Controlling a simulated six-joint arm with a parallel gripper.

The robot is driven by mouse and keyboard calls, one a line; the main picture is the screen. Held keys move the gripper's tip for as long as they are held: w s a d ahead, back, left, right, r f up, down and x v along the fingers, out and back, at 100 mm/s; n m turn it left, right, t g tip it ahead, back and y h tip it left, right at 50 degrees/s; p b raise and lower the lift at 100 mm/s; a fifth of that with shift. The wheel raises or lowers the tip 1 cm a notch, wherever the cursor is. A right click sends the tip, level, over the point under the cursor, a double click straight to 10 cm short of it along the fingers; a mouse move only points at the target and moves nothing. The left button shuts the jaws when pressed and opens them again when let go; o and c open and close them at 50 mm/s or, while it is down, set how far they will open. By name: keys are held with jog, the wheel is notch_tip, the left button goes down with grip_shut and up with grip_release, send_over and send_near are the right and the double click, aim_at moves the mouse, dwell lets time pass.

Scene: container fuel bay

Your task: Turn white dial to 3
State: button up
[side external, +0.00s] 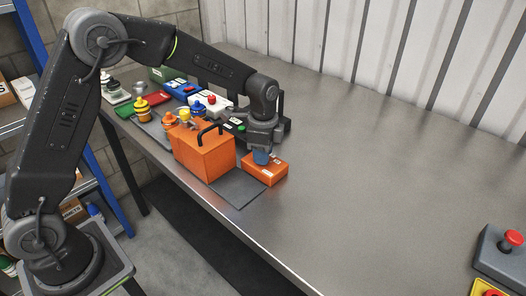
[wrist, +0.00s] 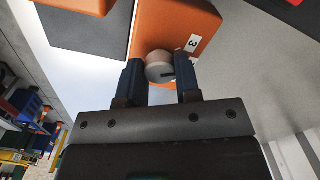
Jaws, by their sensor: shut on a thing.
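The white dial (wrist: 159,66) sits on an orange box in the wrist view, with a dark mark on its face. The orange box (wrist: 178,22) carries a white label (wrist: 193,43) reading 3 beside the dial. My gripper (wrist: 160,76) is shut on the dial, one dark finger on each side of it. In the side view the orange box (side external: 273,172) lies on the bench, and my gripper (side external: 262,157) points down onto its top. The dial is hidden there behind the fingers.
A larger orange box with a black handle (side external: 204,158) stands just left of the dial box, on a grey mat (side external: 238,192). Several coloured boxes and knobs crowd the bench behind it. The metal bench (side external: 380,190) is clear to the right, up to a red button (side external: 514,238).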

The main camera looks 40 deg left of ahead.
jog(key=shift+n, duration=0.3)
jog(key=o, duration=0.9)
notch_tip(320, 180, up, 14)
jog(key=shift+f, duration=0.1)
dwell(0.4)
